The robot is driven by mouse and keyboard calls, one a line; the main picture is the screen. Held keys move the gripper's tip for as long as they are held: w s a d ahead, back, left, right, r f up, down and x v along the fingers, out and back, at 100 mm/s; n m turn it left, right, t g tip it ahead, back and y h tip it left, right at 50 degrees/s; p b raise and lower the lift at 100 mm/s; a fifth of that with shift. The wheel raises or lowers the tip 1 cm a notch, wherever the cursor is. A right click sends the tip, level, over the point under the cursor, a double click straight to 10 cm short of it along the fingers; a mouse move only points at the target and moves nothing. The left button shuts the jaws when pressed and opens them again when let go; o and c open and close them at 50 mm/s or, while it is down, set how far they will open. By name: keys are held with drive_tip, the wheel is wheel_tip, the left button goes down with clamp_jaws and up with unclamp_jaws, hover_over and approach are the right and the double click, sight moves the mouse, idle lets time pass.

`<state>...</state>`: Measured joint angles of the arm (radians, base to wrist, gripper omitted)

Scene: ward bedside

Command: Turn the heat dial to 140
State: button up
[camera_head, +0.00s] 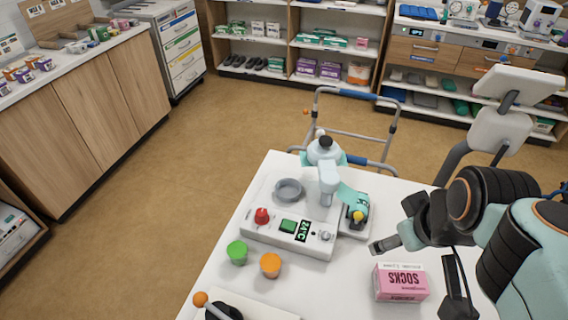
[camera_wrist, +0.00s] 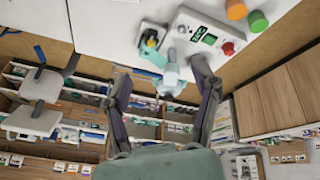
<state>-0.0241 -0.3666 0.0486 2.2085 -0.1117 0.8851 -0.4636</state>
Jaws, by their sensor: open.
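The white heating device (camera_head: 262,236) stands on the white table. Its front panel has a red button (camera_head: 262,216), a green button (camera_head: 288,226) and a dark display (camera_head: 303,231) that seems to read 24°C. A small grey knob (camera_head: 326,236), which looks like the heat dial, sits right of the display; its pointer and scale are too small to read. The device (camera_wrist: 188,22) also shows at the top of the wrist view. My gripper (camera_head: 418,278) is open and empty, right of the device and apart from it. Its spread fingers also show in the wrist view (camera_wrist: 161,69).
Green (camera_head: 237,253) and orange (camera_head: 270,265) cups stand in front of the device.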

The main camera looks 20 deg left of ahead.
drive_tip(key=w+a+r+n, duration=0.1)
drive_tip(key=w+a+n, duration=0.3)
drive_tip(key=w, duration=0.5)
drive_tip(key=n+g+y, duration=0.3)
drive_tip(key=n, duration=0.1)
hover_over(260, 211)
drive_tip(key=d, duration=0.2)
drive_tip(key=f, duration=2.2)
drive_tip(key=shift+s+d+f, duration=0.2)
drive_tip(key=shift+s+f, duration=0.05)
drive_tip(key=shift+f, duration=0.05)
drive_tip(key=x, duration=0.6)
drive_tip(key=shift+s+a, duration=0.1)
drive_tip(key=shift+a, duration=0.1)
clamp_jaws()
